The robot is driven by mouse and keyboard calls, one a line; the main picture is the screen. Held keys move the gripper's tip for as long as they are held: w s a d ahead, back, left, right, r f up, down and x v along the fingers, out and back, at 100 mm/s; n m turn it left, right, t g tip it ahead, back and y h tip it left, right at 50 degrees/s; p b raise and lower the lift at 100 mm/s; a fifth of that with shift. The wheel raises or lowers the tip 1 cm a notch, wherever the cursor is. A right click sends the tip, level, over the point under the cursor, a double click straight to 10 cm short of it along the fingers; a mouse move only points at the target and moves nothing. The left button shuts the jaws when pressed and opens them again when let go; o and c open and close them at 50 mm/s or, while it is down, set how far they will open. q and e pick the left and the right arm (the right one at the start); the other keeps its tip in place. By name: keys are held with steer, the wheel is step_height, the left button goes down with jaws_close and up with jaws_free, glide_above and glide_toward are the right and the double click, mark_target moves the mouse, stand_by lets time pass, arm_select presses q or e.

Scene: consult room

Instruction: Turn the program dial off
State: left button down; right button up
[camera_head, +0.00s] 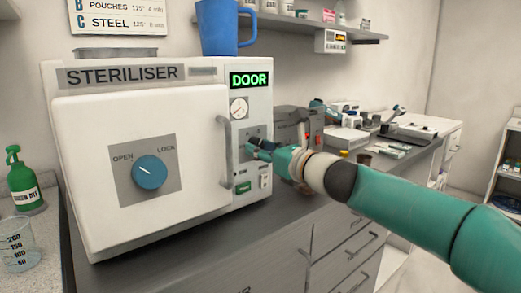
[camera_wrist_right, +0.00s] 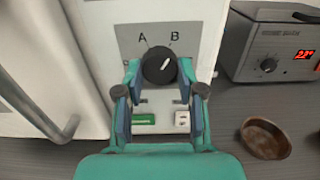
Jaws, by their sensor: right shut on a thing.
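The program dial (camera_wrist_right: 158,66) is a black round knob on a grey plate (camera_wrist_right: 128,36) marked A and B, on the steriliser's right-hand panel. Its white pointer slants up and right, toward B. Any mark left of the dial is mostly hidden by a finger. My right gripper (camera_wrist_right: 160,74) is shut on the dial, a fingertip on each side. In the head view the right gripper (camera_head: 254,148) reaches the panel from the right and hides most of the dial. My left gripper is not in view.
The steriliser (camera_head: 85,220) has a closed door with a blue OPEN/LOCK dial (camera_head: 149,172) and a handle (camera_head: 223,150) close left of my gripper. A green DOOR sign (camera_head: 250,80) is lit. A blue mug (camera_head: 217,28) stands on top. A brown dish (camera_wrist_right: 265,138) sits right of the gripper.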

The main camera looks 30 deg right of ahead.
steer(key=shift+f+n, duration=0.1)
steer(key=shift+n, duration=0.5)
stand_by(0.3)
steer(key=n+b, duration=0.9)
steer(key=n, duration=1.4)
steer(key=shift+w+f, duration=0.1)
stand_by(0.5)
steer(key=o, duration=1.1)
steer(key=shift+o, duration=0.2)
steer(key=shift+r, duration=0.2)
